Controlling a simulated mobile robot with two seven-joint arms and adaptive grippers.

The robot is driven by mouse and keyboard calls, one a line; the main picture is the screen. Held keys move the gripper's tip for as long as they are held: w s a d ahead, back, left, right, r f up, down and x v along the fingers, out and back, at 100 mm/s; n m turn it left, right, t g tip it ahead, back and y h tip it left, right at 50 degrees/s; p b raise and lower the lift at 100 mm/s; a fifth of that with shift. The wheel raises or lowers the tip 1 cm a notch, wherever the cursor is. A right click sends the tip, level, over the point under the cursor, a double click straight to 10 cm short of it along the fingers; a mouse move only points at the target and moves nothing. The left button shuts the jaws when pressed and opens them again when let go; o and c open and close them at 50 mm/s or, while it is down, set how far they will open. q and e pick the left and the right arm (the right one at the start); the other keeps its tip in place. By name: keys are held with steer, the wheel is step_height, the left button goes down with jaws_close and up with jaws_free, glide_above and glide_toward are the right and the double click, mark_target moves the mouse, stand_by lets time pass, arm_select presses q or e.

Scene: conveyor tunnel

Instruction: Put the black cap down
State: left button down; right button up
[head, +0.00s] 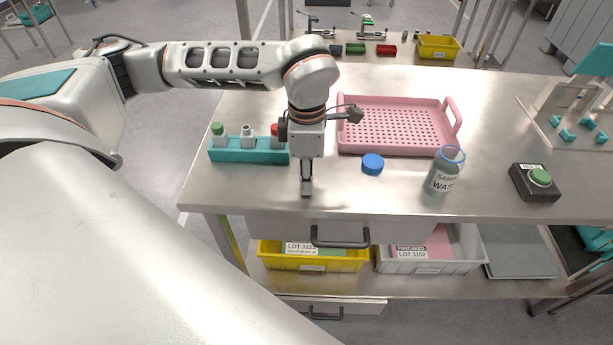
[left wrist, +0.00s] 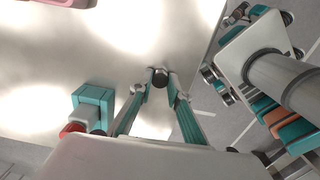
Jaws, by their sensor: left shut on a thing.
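My left gripper (head: 306,188) points straight down over the front part of the steel table, just right of the teal rack. In the left wrist view its fingertips (left wrist: 160,82) are closed around a small round black thing, the black cap (left wrist: 160,75). In the head view the fingers hide the cap. The fingertips are at or just above the table top; I cannot tell whether the cap touches it. My right gripper is in neither view.
The teal rack (head: 248,154) holds tubes with green, white and red caps. A pink tray (head: 345,149), a blue cap (head: 372,164), a waste jar (head: 441,180) and a black button box (head: 534,186) stand to the right. The table's front edge is close.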

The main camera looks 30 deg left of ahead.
arm_select(q)
steer(key=c, duration=1.9)
jaws_free()
steer(key=shift+f, duration=0.15)
steer(key=shift+r, duration=0.4)
step_height(320, 180, up, 12)
steer(key=shift+f+p, duration=0.2)
steer(key=shift+p, duration=0.15)
